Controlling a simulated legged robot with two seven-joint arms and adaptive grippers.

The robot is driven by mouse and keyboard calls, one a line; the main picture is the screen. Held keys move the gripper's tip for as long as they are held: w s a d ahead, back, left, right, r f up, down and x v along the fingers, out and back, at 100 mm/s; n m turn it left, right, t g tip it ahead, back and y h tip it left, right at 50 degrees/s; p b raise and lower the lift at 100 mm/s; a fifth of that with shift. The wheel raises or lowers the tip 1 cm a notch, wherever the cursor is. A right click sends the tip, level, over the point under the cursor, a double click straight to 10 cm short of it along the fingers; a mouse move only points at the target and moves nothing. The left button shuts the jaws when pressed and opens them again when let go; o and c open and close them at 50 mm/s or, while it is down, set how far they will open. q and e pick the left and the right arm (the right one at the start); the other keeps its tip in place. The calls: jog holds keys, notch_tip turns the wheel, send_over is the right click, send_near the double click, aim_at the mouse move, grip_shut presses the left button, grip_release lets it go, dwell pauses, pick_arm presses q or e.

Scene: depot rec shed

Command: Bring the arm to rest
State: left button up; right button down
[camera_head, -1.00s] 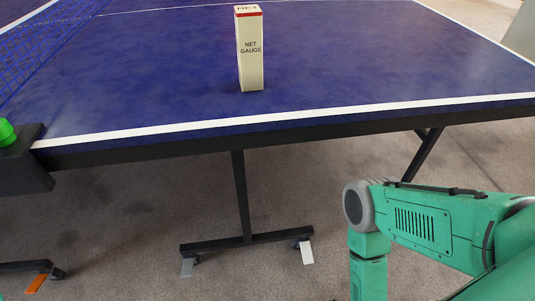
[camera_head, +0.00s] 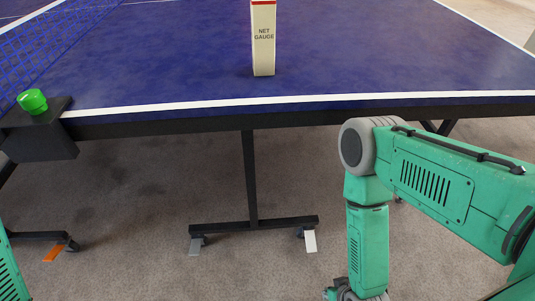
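My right arm (camera_head: 425,185) comes in from the right, bent at the elbow, with its forearm hanging down in front of the table. A green piece of my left arm (camera_head: 8,270) shows at the lower left edge, and the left gripper is out of view. The blue table tennis table (camera_head: 170,70) stands ahead of me. A white box marked NET GAUGE (camera_head: 263,50) stands upright on it near the front edge. Neither arm visibly touches the table or the box.
A green knob (camera_head: 32,101) sits on the black net bracket (camera_head: 45,140) at the left table corner, with the blue net (camera_head: 50,45) behind. A black table leg (camera_head: 250,175) stands on wheels with white and grey tabs. The grey carpet (camera_head: 130,190) is open below.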

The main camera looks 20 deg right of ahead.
notch_tip(320, 180, up, 32)
jog(key=s+d+n+g+p, duration=0.1)
jog(key=s+d+g+p, duration=0.1)
jog(key=p, duration=1.3)
jog(key=shift+s+d+r+n+g, duration=0.25)
jog(key=shift+s+n+g, duration=0.2)
jog(key=shift+g, duration=0.65)
jog(key=shift+w, duration=0.1)
